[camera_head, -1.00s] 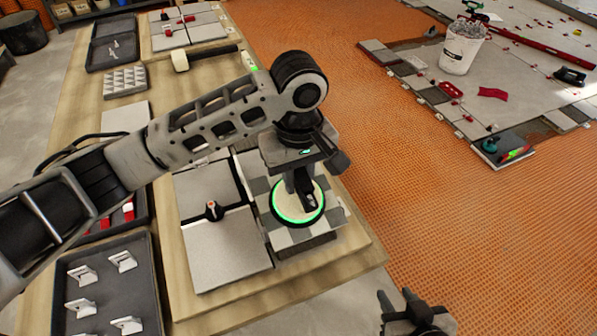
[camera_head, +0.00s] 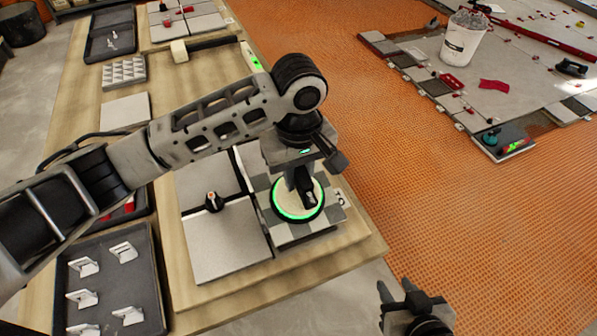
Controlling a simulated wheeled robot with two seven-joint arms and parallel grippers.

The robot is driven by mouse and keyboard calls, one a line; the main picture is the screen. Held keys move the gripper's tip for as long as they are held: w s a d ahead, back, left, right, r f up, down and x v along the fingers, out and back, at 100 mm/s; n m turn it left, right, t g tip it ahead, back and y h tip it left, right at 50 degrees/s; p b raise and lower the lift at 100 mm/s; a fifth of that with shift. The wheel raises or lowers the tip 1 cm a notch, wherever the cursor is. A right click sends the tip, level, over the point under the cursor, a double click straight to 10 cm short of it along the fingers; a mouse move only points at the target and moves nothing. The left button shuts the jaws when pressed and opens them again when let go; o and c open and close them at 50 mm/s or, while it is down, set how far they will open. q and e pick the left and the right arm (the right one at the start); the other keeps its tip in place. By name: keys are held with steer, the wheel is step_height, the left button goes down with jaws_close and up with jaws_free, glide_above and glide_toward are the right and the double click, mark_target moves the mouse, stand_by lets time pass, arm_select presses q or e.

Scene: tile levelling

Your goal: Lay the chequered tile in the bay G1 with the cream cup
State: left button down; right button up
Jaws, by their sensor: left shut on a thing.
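The chequered grey-and-white tile (camera_head: 284,231) lies at the front right of the tile board, beside plain grey tiles. It looks about level with them; whether it touches the bed cannot be seen. The cream cup (camera_head: 290,205), a round pad with a glowing green ring, sits on the tile. My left gripper (camera_head: 305,195) is shut on the cup's dark handle from above, hiding part of the cup and tile. My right gripper (camera_head: 398,290) is empty and open at the bottom edge, partly cut off.
Plain tiles (camera_head: 228,245) with a small dark-and-white knob (camera_head: 213,202) adjoin on the left. A tray of white clips (camera_head: 105,285) stands at the lower left. A mallet (camera_head: 200,46) and a green-lit level (camera_head: 252,58) lie behind.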

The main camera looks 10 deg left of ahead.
mark_target(299, 189)
arm_select(q)
steer(key=shift+f, duration=0.4)
steer(key=shift+f, duration=1.1)
steer(key=shift+f, duration=0.4)
stand_by(0.5)
steer(key=c, duration=1.2)
jaws_free()
steer(key=shift+f, duration=0.1)
